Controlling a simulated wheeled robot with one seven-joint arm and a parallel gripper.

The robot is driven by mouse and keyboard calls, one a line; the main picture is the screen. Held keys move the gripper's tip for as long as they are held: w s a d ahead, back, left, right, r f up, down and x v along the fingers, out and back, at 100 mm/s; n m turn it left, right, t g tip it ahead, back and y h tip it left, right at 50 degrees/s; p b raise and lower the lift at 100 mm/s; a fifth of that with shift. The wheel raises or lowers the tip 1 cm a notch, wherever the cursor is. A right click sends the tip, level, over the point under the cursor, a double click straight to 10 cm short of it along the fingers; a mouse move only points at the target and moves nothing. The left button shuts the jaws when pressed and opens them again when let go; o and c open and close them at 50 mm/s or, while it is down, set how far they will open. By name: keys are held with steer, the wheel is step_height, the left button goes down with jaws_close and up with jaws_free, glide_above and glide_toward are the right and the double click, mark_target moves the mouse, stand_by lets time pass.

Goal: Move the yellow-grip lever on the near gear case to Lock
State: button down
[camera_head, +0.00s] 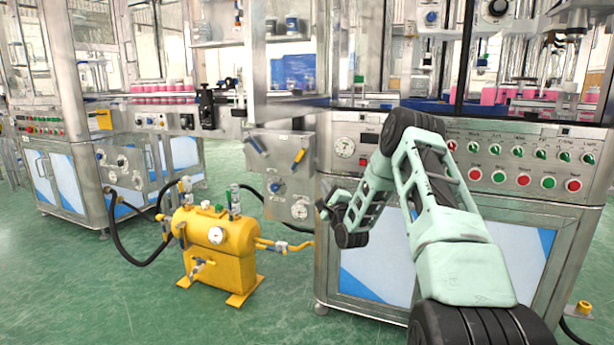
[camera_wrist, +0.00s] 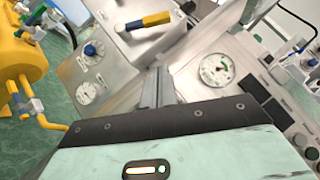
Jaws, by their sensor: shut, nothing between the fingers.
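The yellow-grip lever (camera_head: 299,156) is on the front of the near gear case (camera_head: 277,170), a grey metal box left of the nearest machine. In the head view its grip slants up to the right. In the wrist view the lever (camera_wrist: 153,20) lies near the top, with a yellow and a dark blue part. I cannot read any Lock marking. My gripper (camera_head: 326,208) is below and right of the lever, apart from it. In the wrist view its narrow fingers (camera_wrist: 158,86) are together, with nothing between them, and point toward the panel below the lever.
A blue knob (camera_head: 278,187) and a gauge (camera_head: 299,210) are below the lever. Another gauge (camera_head: 345,147) is on the machine panel to the right. A yellow tank (camera_head: 222,245) with hoses stands at lower left. A blue-grey lever (camera_head: 257,145) is left of the yellow one.

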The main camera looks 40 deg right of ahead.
mark_target(298, 161)
steer(key=shift+w+a+r+b+x, duration=0.15)
steer(key=shift+a+b+x, duration=0.25)
steer(key=shift+x, duration=1.7)
steer(key=shift+w+a+r+b+x, duration=0.1)
steer(key=shift+a+r+b+x, duration=0.25)
steer(key=shift+x, duration=1.8)
steer(key=shift+w+a+r+b+x, duration=0.15)
steer(key=shift+a+b+x, duration=0.3)
steer(key=shift+x, duration=1.65)
steer(key=shift+s+d, duration=0.1)
